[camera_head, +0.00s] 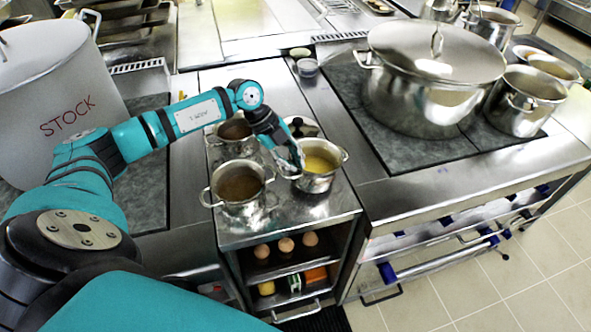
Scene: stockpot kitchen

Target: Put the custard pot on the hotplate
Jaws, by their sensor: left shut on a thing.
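The custard pot (315,184) is a small steel pot with yellow contents and two side handles. It is on the narrow steel counter (290,225) between two cooking units, and I cannot tell if its base touches the top. My left gripper (296,168) points down at its left side and is shut on it there; the fingertips are partly hidden. A dark hotplate surface (432,154) lies to the right, partly under a large lidded pot. Another dark hotplate surface (150,192) lies to the left, partly behind my arm. My right gripper is not in view.
A steel pot with brown contents (240,208) stands close left of the custard pot, with another pot (236,148) behind. The large lidded pot (415,105) and a smaller pot (520,115) occupy the right unit. A big STOCK pot (60,95) stands left.

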